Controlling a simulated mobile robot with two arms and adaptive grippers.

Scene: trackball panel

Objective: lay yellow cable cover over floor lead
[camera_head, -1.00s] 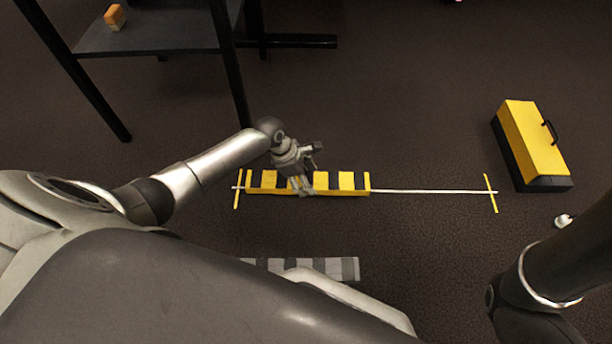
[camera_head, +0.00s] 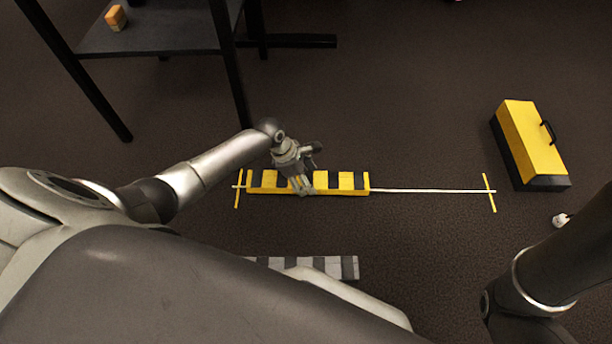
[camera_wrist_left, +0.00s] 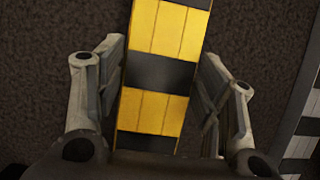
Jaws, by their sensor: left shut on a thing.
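The yellow and black striped cable cover (camera_head: 345,182) lies along the left part of the white floor lead (camera_head: 430,191), between two yellow tape marks on the carpet. The lead shows bare from the cover's right end to the right tape mark (camera_head: 490,193). The left tape mark (camera_head: 238,188) is just beyond the cover's left end. My left gripper (camera_head: 303,188) is at the middle of the cover, shut on it. In the left wrist view the cover (camera_wrist_left: 155,108) runs between the two fingers (camera_wrist_left: 160,105). My right gripper is out of view; only part of that arm shows.
A grey and dark striped cover (camera_head: 335,267) lies nearer me, partly hidden by my body. A yellow and black toolbox (camera_head: 535,140) stands at right, with a small white object (camera_head: 562,221) below it. A dark table (camera_head: 160,32) holds an orange block (camera_head: 116,18).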

